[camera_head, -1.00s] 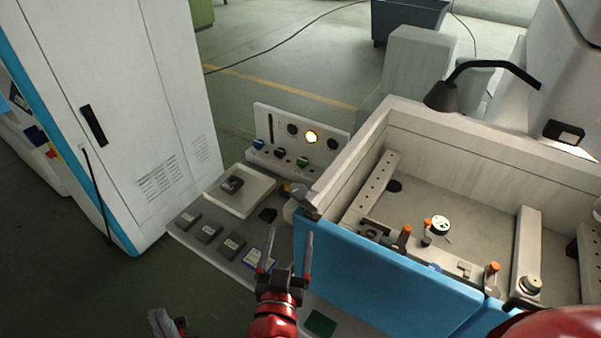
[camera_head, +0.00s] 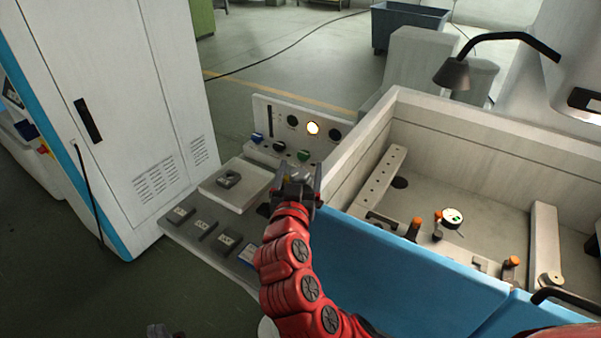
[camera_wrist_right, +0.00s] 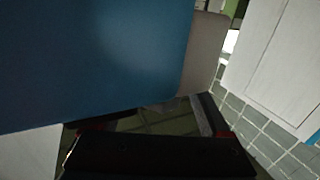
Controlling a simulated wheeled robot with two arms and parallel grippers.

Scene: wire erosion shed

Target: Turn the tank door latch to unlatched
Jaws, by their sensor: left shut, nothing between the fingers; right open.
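The tank door is the blue front panel (camera_head: 410,262) of the pale tank (camera_head: 480,125); blue also fills the upper left of the right wrist view (camera_wrist_right: 100,60). My right gripper (camera_head: 299,175) is open at the door's upper left corner, its fingers pointing away from me. Its fingers also show low in the wrist view (camera_wrist_right: 140,118), just below the blue panel. The latch area at that corner is mostly hidden behind this gripper, so I cannot tell the latch's position or any contact. My left gripper (camera_head: 157,330) is shut and empty at the bottom edge, mostly cut off.
A control panel (camera_head: 268,122) with knobs and a lit button stands behind my right gripper. A low bench (camera_head: 175,232) with small grey blocks and a white tray (camera_head: 225,197) lies to its left. A white cabinet (camera_head: 130,60) stands further left. A black lamp (camera_head: 453,73) overhangs the tank.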

